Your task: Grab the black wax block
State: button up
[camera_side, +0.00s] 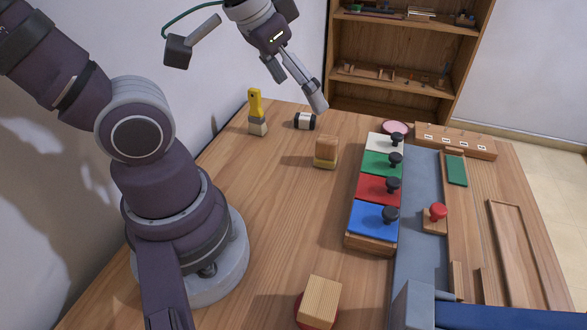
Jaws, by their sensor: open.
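A small dark piece with a pale band around its middle (305,121) lies near the far left edge of the table. It is the only loose blackish item I see, and I cannot tell for sure that it is the black wax block. My gripper (299,92) is open and empty, in the air at the top middle of the view. Its longer-looking finger appears just above the dark piece, with a visible gap. The exact height over the table is hard to judge.
A yellow-handled brush (257,112) stands left of the dark piece. A wooden block (326,150) is nearer. Another wooden block (320,298) sits at the front. The table's left middle is clear.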

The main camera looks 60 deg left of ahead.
jog(key=w+a+n+y, duration=0.1)
jog(key=w+a+n, duration=0.3)
jog(key=w+a, duration=0.2)
jog(key=n+g+y, duration=0.2)
jog(key=n+g, duration=0.1)
jog(key=n, duration=0.2)
send_near(305, 116)
jog(key=x, duration=1)
jog(key=shift+f, duration=0.15)
jog(key=c, duration=1.2)
jog(key=shift+c, duration=0.2)
